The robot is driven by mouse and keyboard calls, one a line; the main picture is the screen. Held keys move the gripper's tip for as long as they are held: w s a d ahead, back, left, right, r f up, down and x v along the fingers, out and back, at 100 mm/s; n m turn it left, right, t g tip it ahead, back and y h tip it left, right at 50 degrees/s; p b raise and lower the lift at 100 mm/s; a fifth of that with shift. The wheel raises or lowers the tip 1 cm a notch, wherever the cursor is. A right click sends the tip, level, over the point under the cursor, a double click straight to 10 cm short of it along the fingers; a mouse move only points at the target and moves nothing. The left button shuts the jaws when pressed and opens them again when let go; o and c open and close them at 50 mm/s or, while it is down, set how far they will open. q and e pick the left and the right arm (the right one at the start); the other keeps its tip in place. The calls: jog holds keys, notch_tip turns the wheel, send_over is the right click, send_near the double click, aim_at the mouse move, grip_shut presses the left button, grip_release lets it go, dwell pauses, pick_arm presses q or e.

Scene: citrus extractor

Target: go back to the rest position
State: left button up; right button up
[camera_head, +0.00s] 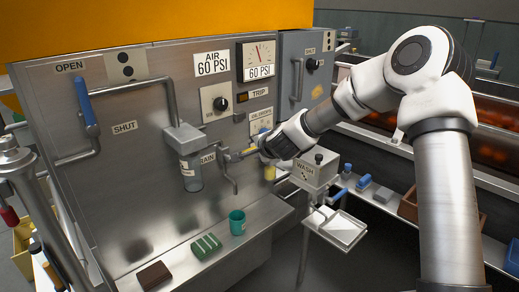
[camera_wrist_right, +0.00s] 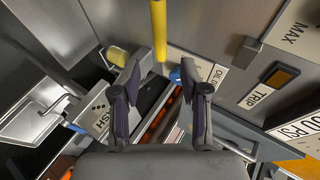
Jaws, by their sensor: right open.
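My right arm comes in from the right in the head view and reaches left across the machine's front. My right gripper (camera_head: 243,153) is in front of the panel, just right of the drain valve (camera_head: 227,170) and partly overlapping the panel fittings. In the wrist view the right gripper (camera_wrist_right: 161,76) has its two dark fingers apart, with nothing between the tips. A yellow rod (camera_wrist_right: 158,28) shows beyond the fingertips; I cannot tell how far away it is. My left gripper is not in view.
The metal panel (camera_head: 130,200) has a blue lever (camera_head: 86,105) and a clear bowl (camera_head: 191,172). A teal cup (camera_head: 237,222), green block (camera_head: 206,246) and brown block (camera_head: 154,275) sit on the shelf below. The wash box (camera_head: 314,168) stands close under my right forearm.

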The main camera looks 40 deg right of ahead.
jog(key=v, duration=0.3)
dwell(0.5)
